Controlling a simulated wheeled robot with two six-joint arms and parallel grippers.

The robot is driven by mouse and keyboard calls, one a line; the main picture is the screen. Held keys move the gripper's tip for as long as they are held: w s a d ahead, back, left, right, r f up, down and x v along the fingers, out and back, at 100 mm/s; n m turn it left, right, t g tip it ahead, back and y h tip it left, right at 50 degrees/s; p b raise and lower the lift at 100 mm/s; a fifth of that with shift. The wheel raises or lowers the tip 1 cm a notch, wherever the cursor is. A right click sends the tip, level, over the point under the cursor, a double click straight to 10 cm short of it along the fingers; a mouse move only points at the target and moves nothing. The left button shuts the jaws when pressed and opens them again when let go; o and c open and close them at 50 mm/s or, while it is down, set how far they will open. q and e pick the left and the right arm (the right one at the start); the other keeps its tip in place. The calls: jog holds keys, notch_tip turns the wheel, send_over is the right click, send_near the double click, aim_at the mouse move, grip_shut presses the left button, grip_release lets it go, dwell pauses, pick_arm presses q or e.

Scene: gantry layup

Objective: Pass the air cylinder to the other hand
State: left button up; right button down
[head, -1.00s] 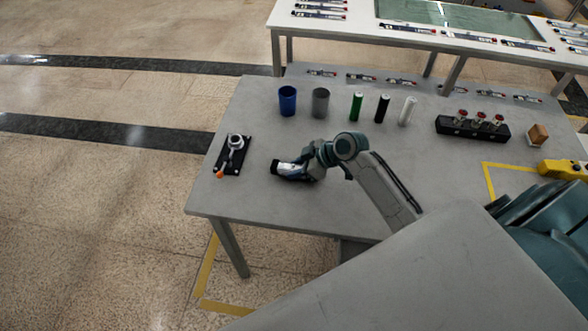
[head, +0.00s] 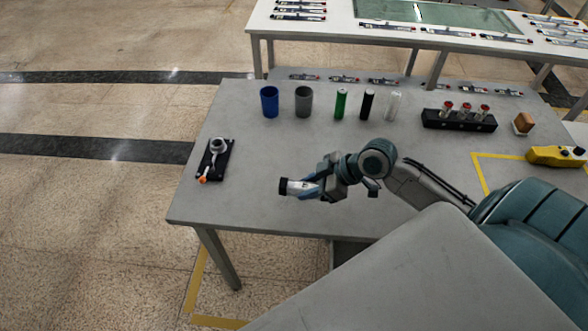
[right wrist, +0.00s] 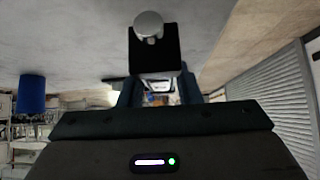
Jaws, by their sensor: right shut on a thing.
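The air cylinder (head: 298,188) is a short, pale silver-white tube with a black end. My right gripper (head: 311,188) is shut on it and holds it nearly level over the front left of the grey table, black end pointing left. The fingers cover its right part. In the right wrist view, my right gripper (right wrist: 160,92) has a pale, marked surface between its fingers. A black block and a round silver knob show beyond them; I cannot tell whether the black block is the cylinder's end. My left gripper is not in view.
A black fixture with a silver ring and orange tip (head: 215,160) lies on the table's left. Behind stand a blue cup (head: 269,102), a grey cup (head: 303,102) and several slim tubes. A black valve block (head: 459,120) is at right. The table (head: 255,210) is bare around the gripper.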

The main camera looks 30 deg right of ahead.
jog(key=shift+s+d+r, duration=0.15)
jog(key=shift+s, duration=1.05)
jog(key=shift+s+d+r, duration=0.1)
jog(key=shift+s, duration=1.05)
